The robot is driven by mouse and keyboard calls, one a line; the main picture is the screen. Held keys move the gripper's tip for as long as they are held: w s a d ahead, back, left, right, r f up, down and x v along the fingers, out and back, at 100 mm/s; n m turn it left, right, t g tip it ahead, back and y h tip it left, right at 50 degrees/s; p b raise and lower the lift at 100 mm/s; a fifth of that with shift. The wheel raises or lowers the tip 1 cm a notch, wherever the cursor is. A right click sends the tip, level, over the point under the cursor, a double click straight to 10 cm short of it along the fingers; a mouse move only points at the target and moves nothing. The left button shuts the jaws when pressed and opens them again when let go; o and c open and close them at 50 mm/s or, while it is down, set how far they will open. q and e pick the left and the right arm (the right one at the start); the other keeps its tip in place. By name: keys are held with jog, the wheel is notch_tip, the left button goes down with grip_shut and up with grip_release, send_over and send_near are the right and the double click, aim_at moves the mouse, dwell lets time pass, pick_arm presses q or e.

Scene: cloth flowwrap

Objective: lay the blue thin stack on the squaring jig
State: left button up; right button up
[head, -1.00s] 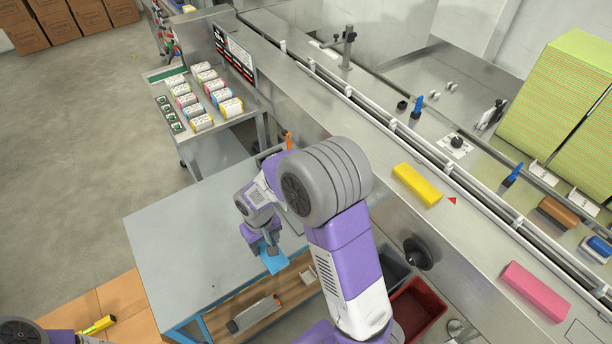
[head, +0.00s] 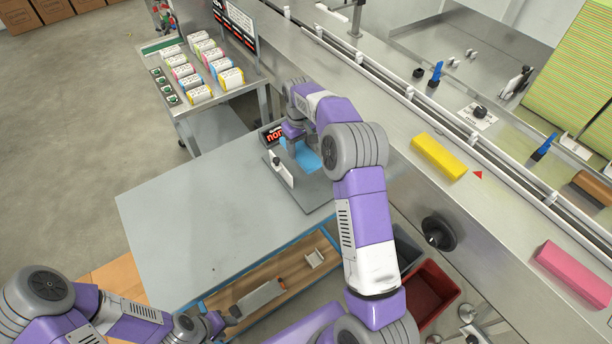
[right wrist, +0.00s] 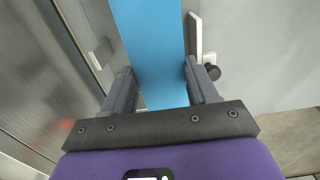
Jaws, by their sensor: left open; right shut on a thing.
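The blue thin stack (head: 308,157) is flat and bright blue, over the squaring jig (head: 306,194), a grey plate with a white upright fence (head: 282,173) and a dark knob. My right gripper (head: 292,145) is shut on the stack; in the right wrist view the fingers (right wrist: 160,78) stand on either side of the blue stack (right wrist: 152,38). The fence (right wrist: 195,35) is close along its right side there. I cannot tell whether the stack touches the plate. My left gripper (head: 222,320) is low at the left, open and away from the jig.
The grey table (head: 180,215) is bare left of the jig. A small red-lit display (head: 272,135) stands behind it. A steel conveyor with a yellow block (head: 438,156) and a pink block (head: 572,270) runs along the right. A red bin (head: 430,292) sits below.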

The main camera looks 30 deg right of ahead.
jog(key=shift+w+d+f, duration=0.1)
jog(key=shift+w+d, duration=0.05)
jog(key=shift+d, duration=0.4)
jog(key=shift+w+d+f, duration=0.1)
jog(key=shift+w+d, duration=0.05)
jog(key=shift+d, duration=0.35)
jog(key=shift+d+f+b, duration=0.1)
jog(key=shift+f+b, duration=0.15)
jog(key=shift+b, duration=0.15)
notch_tip(320, 180, down, 9)
jog(key=b, duration=0.2)
jog(key=shift+f+b, duration=0.2)
jog(key=shift+b, duration=0.1)
jog(key=shift+r, duration=0.1)
jog(key=o, duration=1)
